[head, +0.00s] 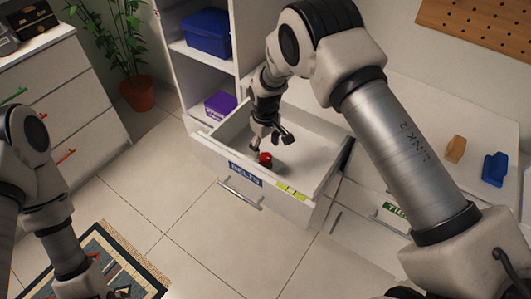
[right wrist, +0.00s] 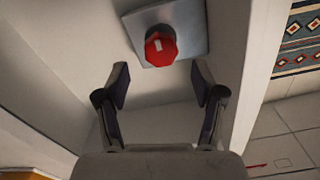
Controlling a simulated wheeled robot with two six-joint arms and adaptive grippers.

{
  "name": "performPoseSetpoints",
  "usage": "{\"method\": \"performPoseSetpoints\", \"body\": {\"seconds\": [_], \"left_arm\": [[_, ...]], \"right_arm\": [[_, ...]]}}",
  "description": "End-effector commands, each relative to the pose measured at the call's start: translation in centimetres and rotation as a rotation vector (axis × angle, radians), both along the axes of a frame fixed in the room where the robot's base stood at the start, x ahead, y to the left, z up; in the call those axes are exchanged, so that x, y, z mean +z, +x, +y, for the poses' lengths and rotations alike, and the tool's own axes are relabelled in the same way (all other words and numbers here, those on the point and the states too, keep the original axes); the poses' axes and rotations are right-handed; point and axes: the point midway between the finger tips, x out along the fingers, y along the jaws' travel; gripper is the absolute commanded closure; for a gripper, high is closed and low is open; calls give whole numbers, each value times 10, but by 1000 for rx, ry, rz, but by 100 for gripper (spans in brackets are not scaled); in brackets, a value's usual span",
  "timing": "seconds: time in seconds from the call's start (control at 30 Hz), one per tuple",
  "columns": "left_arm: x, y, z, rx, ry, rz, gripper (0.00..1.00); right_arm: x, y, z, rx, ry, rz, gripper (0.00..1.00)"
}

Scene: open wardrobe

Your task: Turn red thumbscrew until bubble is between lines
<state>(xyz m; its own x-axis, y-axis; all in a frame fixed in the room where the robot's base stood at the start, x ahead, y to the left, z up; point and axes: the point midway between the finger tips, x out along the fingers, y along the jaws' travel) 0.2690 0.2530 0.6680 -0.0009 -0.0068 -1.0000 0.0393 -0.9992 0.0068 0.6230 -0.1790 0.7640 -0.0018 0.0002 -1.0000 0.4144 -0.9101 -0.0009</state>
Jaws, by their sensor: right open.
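The red thumbscrew (head: 265,158) is inside the open drawer (head: 313,177), close behind its front panel. In the right wrist view the thumbscrew (right wrist: 160,50) has a white mark and sits on a square metal plate (right wrist: 192,22). My right gripper (head: 269,141) is open and reaches down into the drawer beside the thumbscrew. In the right wrist view its fingers (right wrist: 161,82) are spread and empty, with the thumbscrew beyond their tips, apart from them. A yellow-green level (head: 291,190) is on the drawer front; its bubble is too small to place. My left gripper is mostly cut off at the bottom edge.
The drawer front has a blue BELTS label (head: 246,174) and a bar handle (head: 240,194). Shelves behind hold a blue bin (head: 207,33) and a purple box (head: 220,106). A potted plant (head: 137,93) and a rug (head: 120,262) are at left. Tiled floor is clear before the drawer.

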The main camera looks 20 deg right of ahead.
Motion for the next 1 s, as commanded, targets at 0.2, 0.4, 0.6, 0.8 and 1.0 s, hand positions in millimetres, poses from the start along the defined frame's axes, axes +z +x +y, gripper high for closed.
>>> {"method": "performPoseSetpoints", "body": {"seconds": [0.2,0.4,0.6,0.8,1.0], "left_arm": [[0,0,0,0,0,0,63],[0,0,0,0,0,0,63],[0,0,0,0,0,0,63],[0,0,0,0,0,0,63],[25,0,0,0,0,1,63]], "right_arm": [[55,1,0,1,0,-2,32],[74,0,0,1,0,2,32],[75,0,0,1,0,2,32],[75,0,0,1,0,2,32],[100,0,0,1,0,1,32]]}}
